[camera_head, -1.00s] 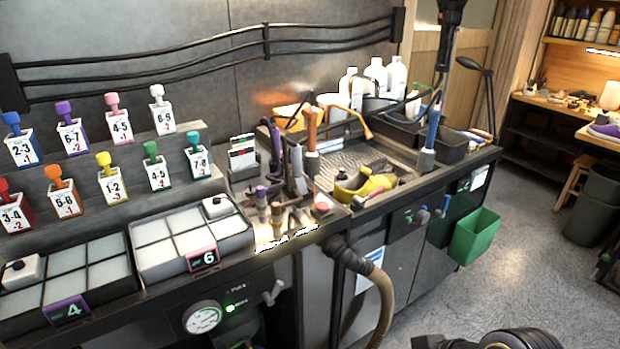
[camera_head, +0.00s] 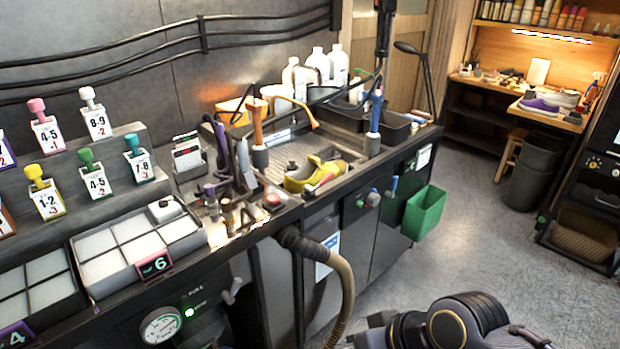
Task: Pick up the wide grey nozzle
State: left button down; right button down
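A cluster of small nozzles and tools stands on the bench, left of the sink. In it a grey upright piece (camera_head: 243,163) stands behind purple-handled tools (camera_head: 222,150) and brownish metal fittings (camera_head: 228,212). The pieces overlap and are small, so I cannot tell for certain which one is the wide grey nozzle. Nothing of mine touches the cluster. A black part of my arm with a gold ring (camera_head: 448,326) shows at the bottom right, well away from the bench. I see no fingertips of either gripper.
A yellow sneaker (camera_head: 315,174) lies in the sink tray. A ribbed hose (camera_head: 343,285) hangs from the bench front. Upright tools with orange (camera_head: 257,125) and blue handles (camera_head: 376,112) flank the sink. A green bin (camera_head: 424,213) hangs on the right.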

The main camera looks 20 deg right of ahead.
aim_at(246, 176)
jog(key=i+l+u, duration=0.35)
jog(key=l+u, duration=0.2)
jog(key=l, duration=0.2)
jog(key=i+l+u, duration=0.25)
jog(key=l, duration=0.2)
jog(key=l+u, duration=0.3)
jog(key=l, duration=0.1)
